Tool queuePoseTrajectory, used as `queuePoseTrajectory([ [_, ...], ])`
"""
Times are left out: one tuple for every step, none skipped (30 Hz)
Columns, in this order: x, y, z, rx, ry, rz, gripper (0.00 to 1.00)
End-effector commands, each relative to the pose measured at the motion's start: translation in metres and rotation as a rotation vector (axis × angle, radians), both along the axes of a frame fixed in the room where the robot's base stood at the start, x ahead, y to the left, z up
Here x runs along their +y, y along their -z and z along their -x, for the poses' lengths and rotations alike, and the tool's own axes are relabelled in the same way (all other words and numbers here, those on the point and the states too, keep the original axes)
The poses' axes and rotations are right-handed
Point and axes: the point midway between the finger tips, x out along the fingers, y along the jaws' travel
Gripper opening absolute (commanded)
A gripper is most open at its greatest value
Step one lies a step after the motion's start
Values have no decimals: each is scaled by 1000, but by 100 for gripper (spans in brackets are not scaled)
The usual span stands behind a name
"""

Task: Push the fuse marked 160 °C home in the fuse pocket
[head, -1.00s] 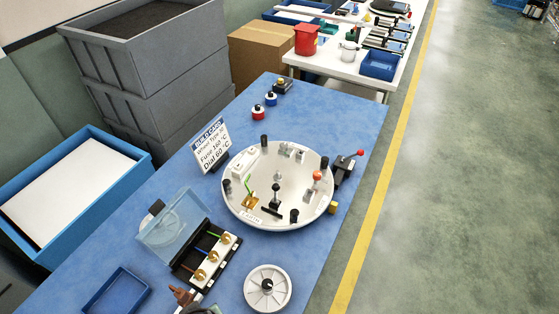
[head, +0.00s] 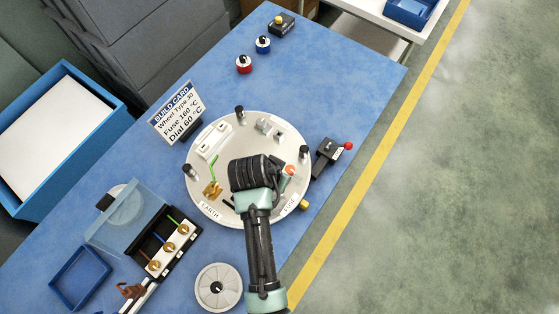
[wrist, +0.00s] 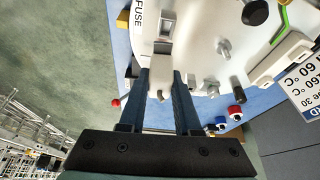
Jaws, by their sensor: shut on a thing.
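My gripper shows in the wrist view (wrist: 161,76), its two dark fingers shut on a small pale block (wrist: 160,92). This looks like the fuse; no 160 °C marking is readable on it. The fingertips are at the round white plate (wrist: 200,45), near the FUSE label (wrist: 137,18). A grey rectangular holder with a dark opening (wrist: 166,22), perhaps the fuse pocket, lies beside the label. Whether the block sits in a pocket cannot be told. In the head view my wrist covers the middle of the plate (head: 230,130) and hides the fingers; the FUSE label (head: 291,204) shows right of my arm.
Dark posts stand around the plate, such as one at the back (head: 240,112). A red-knobbed lever (head: 330,155) is to its right. The build card (head: 178,112), an open terminal box (head: 165,250) and a grey wheel (head: 219,287) stand around it. Blue table is clear at back right.

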Motion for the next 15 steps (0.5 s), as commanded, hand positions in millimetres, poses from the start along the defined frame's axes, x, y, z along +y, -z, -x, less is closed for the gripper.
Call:
queuePoseTrajectory([
  [2, -4, -3, -5, 28, 3, 0],
  [3, -4, -3, -8, 44, 2, 0],
  [3, -3, -5, -11, 63, 2, 0],
  [3, -3, -5, -12, 71, 2, 0],
  [3, -2, -6, -15, 79, 2, 0],
  [3, -1, -6, -16, 85, 2, 0],
  [3, 0, -6, -17, 88, 2, 0],
  [3, 1, -6, -17, 89, 2, 0],
  [2, 2, -6, -17, 89, 2, 0],
  [2, 3, -6, -18, 89, 1, 0],
  [2, 4, -6, -18, 88, 1, 0],
  [2, 6, -6, -18, 88, 1, 0],
  [3, 7, -6, -18, 88, 1, 0],
  [2, 9, -6, -18, 88, 1, 0],
  [3, 11, -6, -17, 88, 1, 0],
])
